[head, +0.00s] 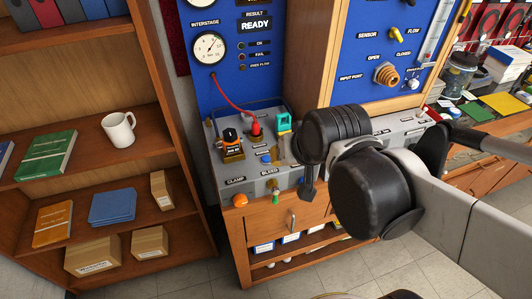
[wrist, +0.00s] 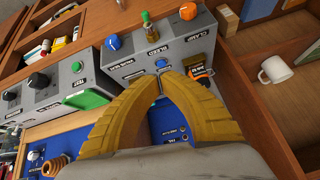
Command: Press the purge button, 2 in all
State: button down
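A small blue button (head: 266,159) sits on the sloped top of the grey bench console (head: 226,178), behind the BLEED label. It also shows in the wrist view (wrist: 161,63), just beyond my fingertips. I cannot read a purge label beside it. My gripper (wrist: 156,80) has its yellow fingers brought together at the tips, with nothing seen between them. The tips are close to the blue button, apart from it in the picture; their height above the console cannot be told. In the head view, my dark wrist hides the console's middle and most of the fingers.
An orange CLAMP knob (wrist: 188,11), a brass-and-green BLEED valve (wrist: 146,22) and a larger blue knob (wrist: 112,41) stick out of the console front. A black-and-orange device (head: 231,146), a red hose plug (head: 256,128) and a green button (wrist: 94,97) are nearby.

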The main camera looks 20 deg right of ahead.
jog(key=w+r+m+p, duration=0.1)
jog(key=w+m+p, duration=0.3)
jog(key=w, duration=0.6)
jog(key=m+p, duration=0.2)
jog(key=p, duration=0.1)
send_over(266, 159)
jog(key=w, duration=0.1)
notch_tip(266, 159, down, 3)
jog(key=shift+w+a+y, duration=0.15)
jog(key=shift+w+y, duration=0.05)
jog(key=shift+y, duration=0.2)
jog(key=shift+f, duration=0.1)
notch_tip(266, 159, down, 8)
jog(key=b, duration=0.7)
jog(key=shift+f, duration=0.25)
jog(key=shift+f, duration=0.2)
jog(key=shift+f+b, duration=0.25)
jog(key=shift+b, duration=0.25)
